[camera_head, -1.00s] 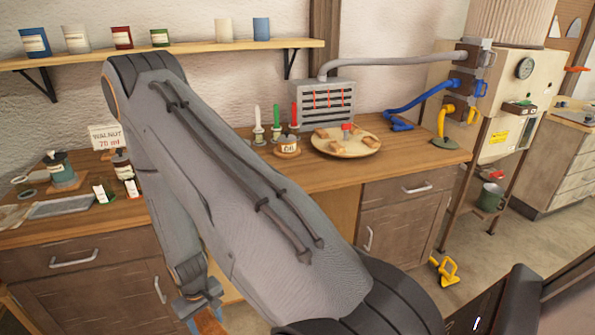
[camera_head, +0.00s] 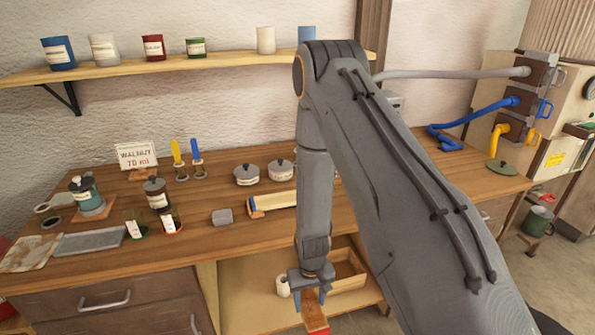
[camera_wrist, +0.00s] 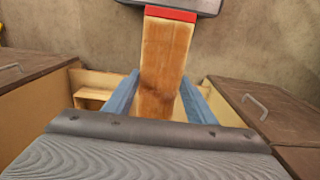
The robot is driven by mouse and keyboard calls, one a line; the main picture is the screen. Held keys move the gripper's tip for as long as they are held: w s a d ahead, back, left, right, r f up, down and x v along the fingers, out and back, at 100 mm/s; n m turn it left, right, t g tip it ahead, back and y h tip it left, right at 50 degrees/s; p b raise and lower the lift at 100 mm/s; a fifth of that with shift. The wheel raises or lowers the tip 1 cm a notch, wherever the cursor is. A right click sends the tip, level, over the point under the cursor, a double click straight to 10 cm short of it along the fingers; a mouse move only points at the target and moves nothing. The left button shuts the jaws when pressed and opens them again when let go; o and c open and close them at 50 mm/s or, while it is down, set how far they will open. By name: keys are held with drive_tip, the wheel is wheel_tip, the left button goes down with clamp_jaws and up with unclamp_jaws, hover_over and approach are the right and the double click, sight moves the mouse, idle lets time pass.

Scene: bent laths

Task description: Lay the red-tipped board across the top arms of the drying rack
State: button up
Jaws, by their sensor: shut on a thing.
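The red-tipped board (camera_wrist: 165,60) is a flat wooden lath with a red end. My gripper (camera_wrist: 155,100) is shut on it, with a blue finger on each side of the wood in the wrist view. In the head view my gripper (camera_head: 309,298) points down in front of the bench opening. The board's lower part (camera_head: 315,325) shows just below the fingers, with red at the picture's bottom edge. The board's other end is hidden behind my wrist. I cannot make out the drying rack in either current view.
The wooden bench (camera_head: 100,265) carries jars, two lidded pots (camera_head: 247,175), a grey tray (camera_head: 90,241) and a walnut sign (camera_head: 136,155). Below it, an open bay holds a wooden box (camera_head: 348,275) and a white cup (camera_head: 283,286). A shelf (camera_head: 130,70) runs above.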

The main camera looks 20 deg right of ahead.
drive_tip(key=r+p, duration=0.2)
drive_tip(key=r, duration=0.1)
drive_tip(key=s+r+p, duration=0.1)
drive_tip(key=r+p, duration=0.1)
drive_tip(key=r, duration=0.1)
drive_tip(key=shift+s+d+r, duration=0.1)
drive_tip(key=shift+s+r, duration=0.05)
drive_tip(key=w+r+m, duration=0.3)
drive_tip(key=r+m, duration=0.5)
drive_tip(key=r, duration=0.7)
wheel_tip(320, 180, up, 18)
drive_tip(key=m, duration=1)
hover_over(311, 307)
drive_tip(key=w+a, duration=0.1)
drive_tip(key=w, duration=0.6)
drive_tip(key=shift+s+a, duration=0.15)
drive_tip(key=shift+s, duration=0.1)
